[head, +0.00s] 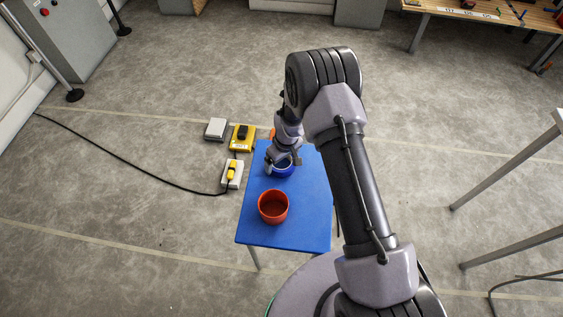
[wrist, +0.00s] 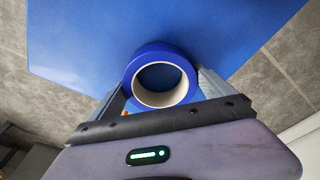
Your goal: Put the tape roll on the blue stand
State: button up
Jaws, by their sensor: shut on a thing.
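The blue tape roll (wrist: 158,51), with a pale inner core, is between the two fingers of my gripper (wrist: 163,82) in the wrist view. The fingers are shut on its outer sides. In the head view the tape roll (head: 283,172) shows as a blue ring beneath my gripper (head: 283,161), partly hidden by it. It is over the back half of the blue stand (head: 308,208), a small flat-topped blue table. The stand's top also fills the upper wrist view (wrist: 90,40). I cannot tell whether the roll touches the top.
A red-orange bowl (head: 273,207) stands on the front half of the stand. An orange thing (head: 272,133) shows partly behind my gripper. Yellow and grey boxes (head: 242,139) and a black cable (head: 120,165) lie left of the stand.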

jog(key=shift+f, duration=0.2)
jog(key=o, duration=1.1)
notch_tip(320, 180, up, 26)
jog(key=s+d+f+m+t+p, duration=0.1)
jog(key=s+d+m+p, duration=0.1)
jog(key=p, duration=0.3)
jog(key=s+d+r+m+t, duration=0.1)
jog(key=s+r+m, duration=0.1)
jog(key=s+r, duration=0.35)
jog(key=s+d+r+m, duration=0.2)
jog(key=r, duration=0.7)
jog(key=s+d+r+m+t, duration=0.1)
jog(key=s+r, duration=0.3)
jog(key=s, duration=0.5)
jog(key=s+d+r+m+t+y, duration=0.1)
jog(key=s+r+m, duration=0.3)
jog(key=s, duration=0.5)
jog(key=shift+s+r, duration=0.25)
jog(key=shift+r, duration=0.35)
